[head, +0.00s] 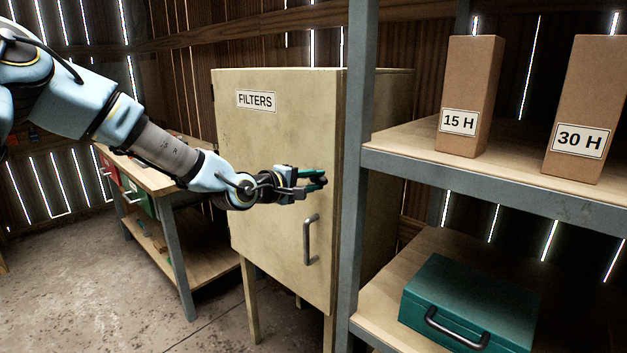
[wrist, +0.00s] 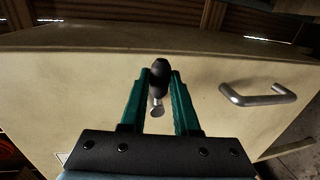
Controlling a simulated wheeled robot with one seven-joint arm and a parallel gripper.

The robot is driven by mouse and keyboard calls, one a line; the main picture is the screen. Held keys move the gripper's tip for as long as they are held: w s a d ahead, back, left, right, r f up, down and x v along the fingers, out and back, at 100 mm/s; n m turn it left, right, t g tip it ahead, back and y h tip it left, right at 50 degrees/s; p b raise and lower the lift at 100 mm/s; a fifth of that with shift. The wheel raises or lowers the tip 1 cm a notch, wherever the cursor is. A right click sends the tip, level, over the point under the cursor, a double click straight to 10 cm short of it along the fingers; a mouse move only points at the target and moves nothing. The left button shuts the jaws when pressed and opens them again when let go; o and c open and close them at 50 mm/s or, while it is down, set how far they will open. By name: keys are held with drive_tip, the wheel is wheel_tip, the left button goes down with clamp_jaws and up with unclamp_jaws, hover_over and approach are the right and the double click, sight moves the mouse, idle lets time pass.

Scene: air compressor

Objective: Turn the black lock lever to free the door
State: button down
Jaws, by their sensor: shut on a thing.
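The beige cabinet door (head: 275,140) carries a FILTERS label and appears closed. My gripper (head: 316,181) is at the door's right side, above the grey door handle (head: 309,239). In the wrist view my gripper's green fingers (wrist: 161,78) are shut on the black lock lever (wrist: 160,66), with its dark knob between the tips. A short metal part of the lever shows below the knob, between the fingers. The handle (wrist: 258,95) is to the right in the wrist view, apart from the fingers. In the head view the lever is hidden by my gripper.
A grey-framed shelf (head: 362,150) stands close to the right of the cabinet. It holds brown boxes marked 15 H (head: 470,90) and 30 H (head: 588,100), and a green case (head: 465,300) below. A wooden workbench (head: 160,180) stands to the left. The floor in front is clear.

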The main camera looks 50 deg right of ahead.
idle(0.3)
drive_tip(key=c, duration=0.7)
unclamp_jaws()
drive_tip(key=shift+o, duration=0.2)
drive_tip(key=a+r+b, duration=0.2)
drive_tip(key=a+b, duration=0.1)
drive_tip(key=a, duration=0.7)
drive_tip(key=shift+w+a, duration=0.3)
drive_tip(key=shift+w, duration=0.05)
